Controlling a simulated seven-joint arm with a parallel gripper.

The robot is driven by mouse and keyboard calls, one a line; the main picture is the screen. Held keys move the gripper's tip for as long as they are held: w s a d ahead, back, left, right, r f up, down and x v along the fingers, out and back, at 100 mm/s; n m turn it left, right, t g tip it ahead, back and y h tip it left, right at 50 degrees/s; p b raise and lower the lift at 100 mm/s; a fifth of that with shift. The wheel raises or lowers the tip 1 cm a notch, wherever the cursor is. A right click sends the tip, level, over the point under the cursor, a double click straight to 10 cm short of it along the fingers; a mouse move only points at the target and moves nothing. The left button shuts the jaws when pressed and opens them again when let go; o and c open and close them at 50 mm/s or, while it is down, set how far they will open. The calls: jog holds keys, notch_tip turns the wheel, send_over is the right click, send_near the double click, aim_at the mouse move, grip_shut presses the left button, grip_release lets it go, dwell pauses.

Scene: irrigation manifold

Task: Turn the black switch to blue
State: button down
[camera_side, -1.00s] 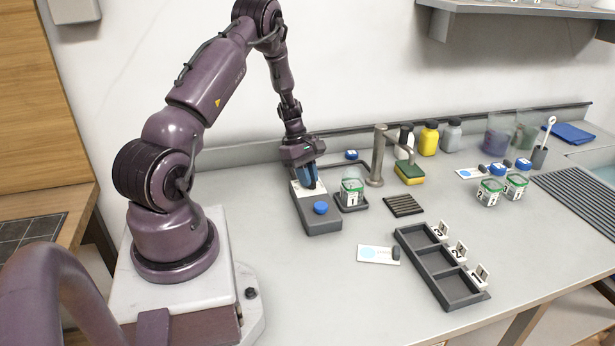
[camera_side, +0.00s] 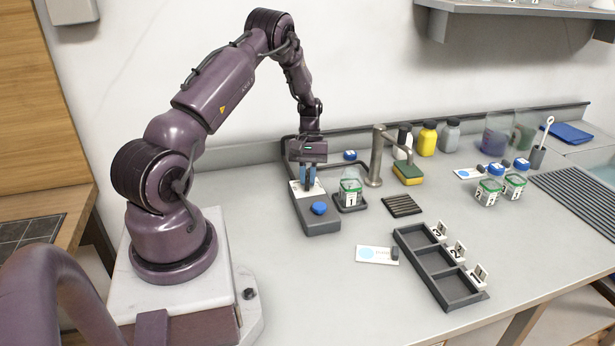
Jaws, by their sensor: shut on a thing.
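My gripper (camera_side: 309,185) points down over the white plate (camera_side: 296,187) at the far end of a grey box (camera_side: 322,227). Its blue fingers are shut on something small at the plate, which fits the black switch. The switch itself is hidden by the fingers, so its direction cannot be read. A blue knob (camera_side: 319,208) sits on the near end of the same box, clear of the fingers.
Just right of the box, a jar marked 1 (camera_side: 350,193) stands on a dark pad beneath the faucet (camera_side: 377,155). A sponge (camera_side: 407,172), a black grate (camera_side: 402,206), a white card (camera_side: 377,255) and a three-compartment tray (camera_side: 424,258) lie further right.

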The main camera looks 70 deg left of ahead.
jog(key=shift+m, duration=0.4)
jog(key=c, duration=1.2)
grip_release()
jog(key=shift+o, duration=0.2)
jog(key=v, duration=1.3)
jog(key=shift+w, duration=0.15)
jog(key=shift+d, duration=0.1)
